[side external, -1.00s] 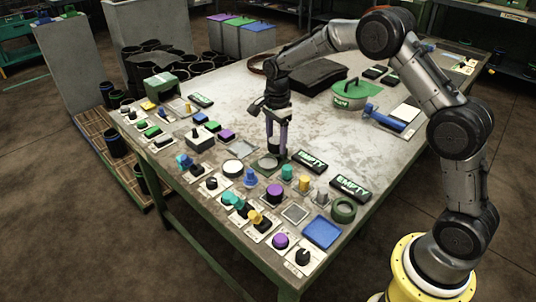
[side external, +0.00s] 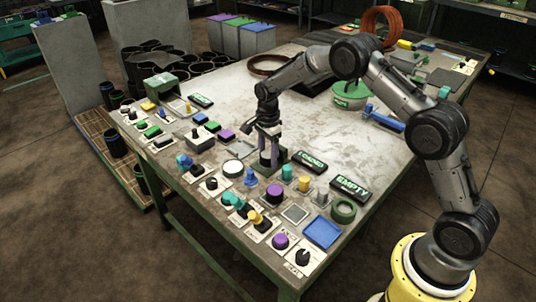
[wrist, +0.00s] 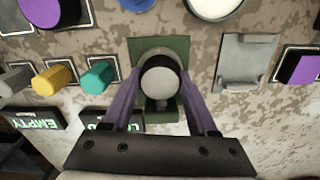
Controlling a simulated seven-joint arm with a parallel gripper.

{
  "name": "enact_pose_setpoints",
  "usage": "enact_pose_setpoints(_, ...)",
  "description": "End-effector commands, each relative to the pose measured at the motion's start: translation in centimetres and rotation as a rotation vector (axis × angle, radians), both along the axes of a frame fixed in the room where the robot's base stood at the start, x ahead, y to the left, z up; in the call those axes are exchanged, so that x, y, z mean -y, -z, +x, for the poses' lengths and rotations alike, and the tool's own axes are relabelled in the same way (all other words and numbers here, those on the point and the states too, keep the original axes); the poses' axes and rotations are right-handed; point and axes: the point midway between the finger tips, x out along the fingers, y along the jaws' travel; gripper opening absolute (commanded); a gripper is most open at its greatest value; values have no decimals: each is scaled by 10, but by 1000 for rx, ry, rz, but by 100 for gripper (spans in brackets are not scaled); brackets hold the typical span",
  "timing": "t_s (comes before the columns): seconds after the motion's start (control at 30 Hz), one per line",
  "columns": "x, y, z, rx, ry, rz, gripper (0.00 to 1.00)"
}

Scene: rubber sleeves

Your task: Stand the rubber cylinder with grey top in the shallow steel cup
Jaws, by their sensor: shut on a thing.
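My gripper (wrist: 163,98) points down with its two purple fingers shut on the rubber cylinder (wrist: 160,86). The cylinder is dark, with a round grey top facing the wrist camera, and looks upright. Below it, a green square base (wrist: 180,46) shows with a pale round rim of what looks like the shallow steel cup (wrist: 150,52). The cylinder hides most of the cup, and whether it touches the cup's floor cannot be seen. In the side view my gripper (side external: 268,154) is low over the table at this spot.
A sign reading LOADED (side external: 311,161) stands right of my gripper, and one reading EMPTY (side external: 350,188) farther right. Knobs and buttons crowd the near edge, with a white round button (side external: 233,168) close by. The table's middle (side external: 320,125) is mostly clear.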

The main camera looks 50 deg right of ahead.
Motion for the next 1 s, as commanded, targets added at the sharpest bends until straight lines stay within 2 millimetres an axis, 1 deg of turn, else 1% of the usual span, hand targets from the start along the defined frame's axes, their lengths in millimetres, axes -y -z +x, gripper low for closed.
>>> enact_pose_setpoints(0.5,0,17,-2,-5,0,1,3)
enact_pose_setpoints(0.53,0,17,-2,-7,0,1,64)
enact_pose_setpoints(0.6,0,17,-3,-8,0,1,77)
enact_pose_setpoints(0.67,0,18,-3,-10,0,1,88)
enact_pose_setpoints(1.0,-1,18,-5,-17,0,2,89)
